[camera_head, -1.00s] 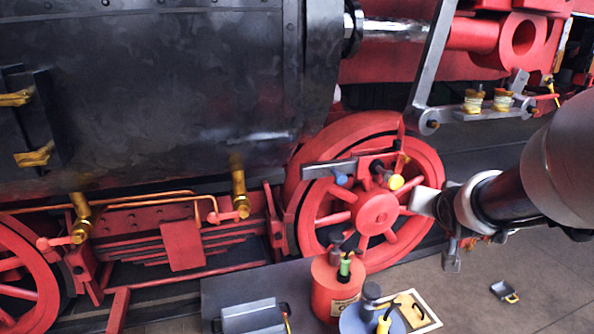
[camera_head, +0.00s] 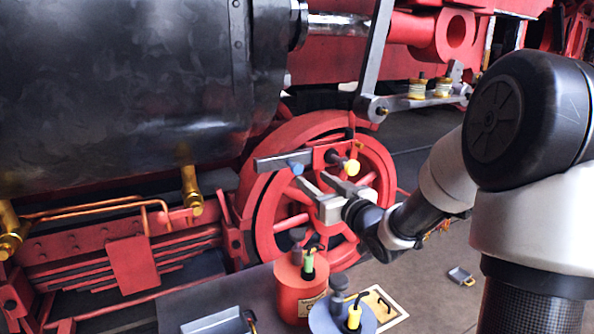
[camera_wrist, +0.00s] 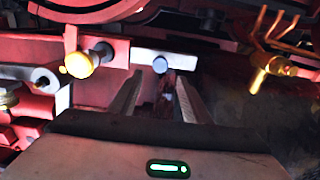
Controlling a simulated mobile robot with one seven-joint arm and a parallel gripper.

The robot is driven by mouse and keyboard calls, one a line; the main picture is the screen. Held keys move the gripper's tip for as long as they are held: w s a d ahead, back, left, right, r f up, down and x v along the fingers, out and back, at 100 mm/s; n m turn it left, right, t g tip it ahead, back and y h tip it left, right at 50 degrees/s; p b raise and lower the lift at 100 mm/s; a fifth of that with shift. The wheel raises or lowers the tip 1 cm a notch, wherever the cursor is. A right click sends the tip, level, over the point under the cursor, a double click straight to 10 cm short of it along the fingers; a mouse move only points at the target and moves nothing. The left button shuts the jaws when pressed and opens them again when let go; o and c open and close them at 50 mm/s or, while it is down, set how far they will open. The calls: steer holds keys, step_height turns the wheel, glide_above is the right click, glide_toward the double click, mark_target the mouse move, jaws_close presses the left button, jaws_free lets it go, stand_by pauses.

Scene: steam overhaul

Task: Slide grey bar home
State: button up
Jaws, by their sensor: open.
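The grey bar (camera_head: 280,160) lies about level in a red bracket (camera_head: 333,154) in front of the red wheel (camera_head: 262,215), its left end sticking out. A blue knob (camera_head: 296,168) sits at the bar and a yellow knob (camera_head: 350,167) on the bracket. My gripper (camera_head: 311,178) is open and empty, just below and in front of the blue knob. In the wrist view the bar (camera_wrist: 182,60) crosses beyond my open fingers (camera_wrist: 159,84), with the blue knob (camera_wrist: 160,64) between them in the picture. The yellow knob (camera_wrist: 79,65) is left of them. I see no contact.
A red can (camera_head: 298,294), a blue-grey round container (camera_head: 325,318) and a grey tray (camera_head: 215,322) stand below the wheel. A hanging lever (camera_head: 376,60) and a shelf with two spools (camera_head: 430,88) are above right.

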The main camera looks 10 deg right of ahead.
mark_target(299, 169)
steer(key=x, duration=1)
steer(key=shift+w, duration=0.1)
jaws_close()
